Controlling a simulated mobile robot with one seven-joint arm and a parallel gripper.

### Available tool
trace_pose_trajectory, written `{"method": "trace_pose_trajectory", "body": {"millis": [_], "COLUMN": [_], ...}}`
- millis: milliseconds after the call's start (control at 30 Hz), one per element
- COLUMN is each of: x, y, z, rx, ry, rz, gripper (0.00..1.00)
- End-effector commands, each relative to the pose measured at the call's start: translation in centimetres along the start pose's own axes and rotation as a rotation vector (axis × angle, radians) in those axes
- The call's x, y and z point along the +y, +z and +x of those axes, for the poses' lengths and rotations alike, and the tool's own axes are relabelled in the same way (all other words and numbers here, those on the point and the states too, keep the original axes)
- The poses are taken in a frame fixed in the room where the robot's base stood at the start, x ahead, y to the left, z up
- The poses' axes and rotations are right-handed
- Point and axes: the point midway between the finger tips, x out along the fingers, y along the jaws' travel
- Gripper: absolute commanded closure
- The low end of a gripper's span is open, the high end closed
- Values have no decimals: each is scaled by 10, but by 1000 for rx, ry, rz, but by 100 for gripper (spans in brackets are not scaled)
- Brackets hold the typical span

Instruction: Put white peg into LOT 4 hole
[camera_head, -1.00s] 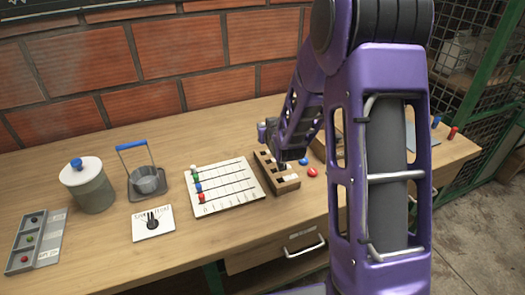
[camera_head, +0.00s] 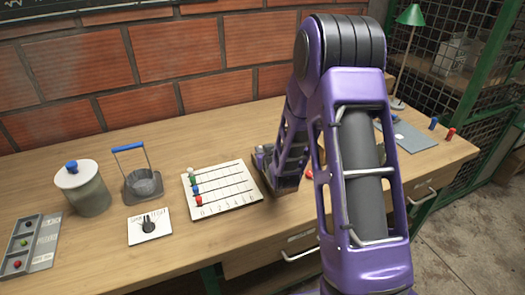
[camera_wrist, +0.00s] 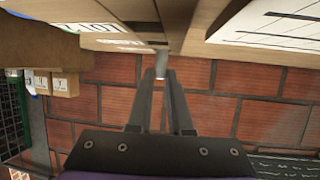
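In the wrist view my gripper (camera_wrist: 161,78) has its two fingers close together at the tips, with a small pale peg (camera_wrist: 161,73) between them. The peg looks white to grey. A label with the letters LOT (camera_wrist: 92,30) shows at the upper left, on a wooden block (camera_wrist: 125,12) close to the peg. The number of the lot cannot be read and no hole shows clearly. In the head view my arm covers most of the wooden block (camera_head: 250,182), and my fingertips and the peg are hidden there.
A white board with coloured sliders (camera_head: 225,190) lies just left of the arm. A green lamp (camera_head: 409,16) and a grey mat (camera_head: 405,137) are at right.

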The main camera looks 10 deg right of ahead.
Motion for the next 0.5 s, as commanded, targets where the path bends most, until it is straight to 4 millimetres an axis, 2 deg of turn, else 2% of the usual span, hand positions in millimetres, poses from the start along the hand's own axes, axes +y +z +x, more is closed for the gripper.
{"method": "trace_pose_trajectory", "body": {"millis": [33,167,500], "x": [0,0,0], "y": [0,0,-2], "z": [0,0,-1], "rx": [0,-1,-1], "ry": [0,0,0], "rz": [0,0,0], "gripper": [75,52,52]}}
